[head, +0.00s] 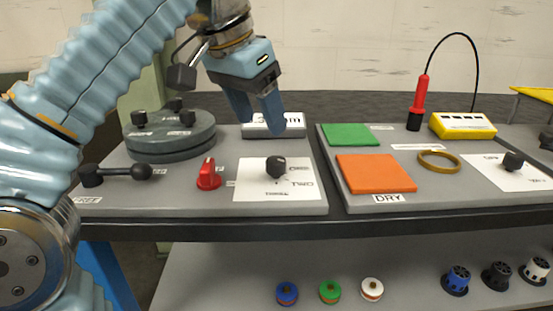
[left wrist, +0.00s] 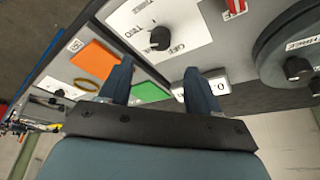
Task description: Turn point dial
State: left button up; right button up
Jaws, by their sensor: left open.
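A black dial knob (head: 276,167) sits on a white card (head: 250,188) with printed words around it, on the left grey panel. The knob also shows in the left wrist view (left wrist: 160,38), near the top middle. A second black knob (head: 514,160) sits on another white card at the far right; I cannot tell which one is the point dial. My left gripper (head: 257,122) is open and empty, with its fingers pointing down behind the left knob, near a white label block (head: 285,125). In the wrist view its fingers (left wrist: 157,72) are spread apart. My right gripper is not in view.
A round grey turntable (head: 170,148), a black lever (head: 118,172) and a red switch (head: 208,175) are on the left panel. Green (head: 350,134) and orange (head: 375,173) pads, a brass ring (head: 438,162) and a yellow box (head: 462,126) are on the right panel. Several small parts lie below.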

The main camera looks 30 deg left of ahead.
aim_at(276, 159)
pick_arm(q)
jog(key=b+x, duration=0.2)
jog(key=x, duration=0.7)
jog(key=shift+c, duration=0.4)
jog(key=c, duration=1)
jog(key=shift+o, duration=0.2)
